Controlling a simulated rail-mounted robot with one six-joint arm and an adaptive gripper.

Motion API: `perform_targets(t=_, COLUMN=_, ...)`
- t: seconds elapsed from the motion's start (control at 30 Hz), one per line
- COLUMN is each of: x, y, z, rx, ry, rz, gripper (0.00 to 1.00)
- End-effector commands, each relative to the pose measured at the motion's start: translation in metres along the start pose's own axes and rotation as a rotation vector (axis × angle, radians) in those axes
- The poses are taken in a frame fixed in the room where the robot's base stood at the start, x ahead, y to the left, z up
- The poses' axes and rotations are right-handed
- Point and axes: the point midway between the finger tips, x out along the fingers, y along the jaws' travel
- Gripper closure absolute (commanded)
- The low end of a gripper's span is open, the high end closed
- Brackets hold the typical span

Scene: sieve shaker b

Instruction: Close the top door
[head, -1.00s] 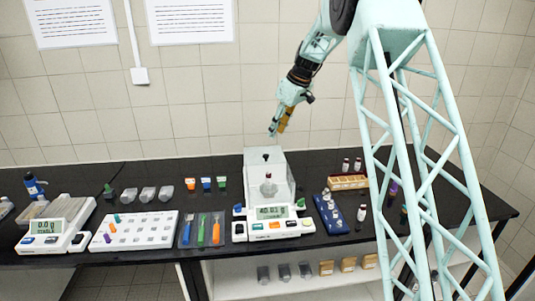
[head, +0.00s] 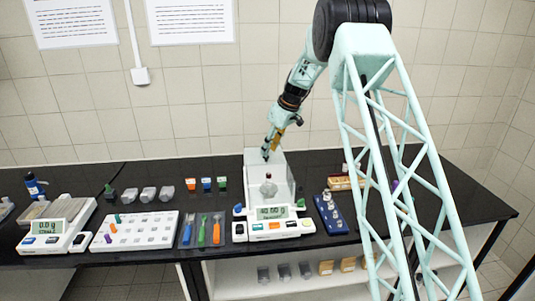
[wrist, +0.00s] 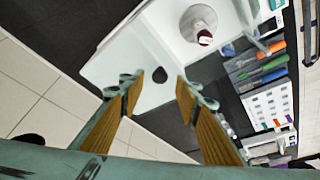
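The balance (head: 272,228) stands on the black bench with a clear-walled weighing chamber. Its top door (head: 279,158) is a pale panel that reaches behind the chamber, so the top looks open. In the wrist view the top door (wrist: 118,62) has a dark knob (wrist: 160,75). My gripper (head: 267,154) is over the rear of the balance, and the wrist view shows its fingers (wrist: 159,82) apart, one on each side of the knob. Whether they touch it I cannot tell.
A blue rack with vials (head: 331,213) stands close to the right of the balance. A tray with coloured tools (head: 202,230) and a white sample board (head: 134,231) are to its left. The tiled wall is close behind the bench.

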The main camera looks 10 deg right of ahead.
Motion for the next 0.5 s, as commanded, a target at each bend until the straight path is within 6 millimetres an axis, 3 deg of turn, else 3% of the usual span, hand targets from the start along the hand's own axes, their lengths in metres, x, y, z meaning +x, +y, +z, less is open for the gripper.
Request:
perform_targets(t=0.2, x=0.021, y=0.000, z=0.000, rx=0.000, ry=0.000, rz=0.000, gripper=0.70)
perform_targets(t=0.5, x=0.032, y=0.000, z=0.000, rx=0.000, ry=0.001, rz=0.001, gripper=0.70)
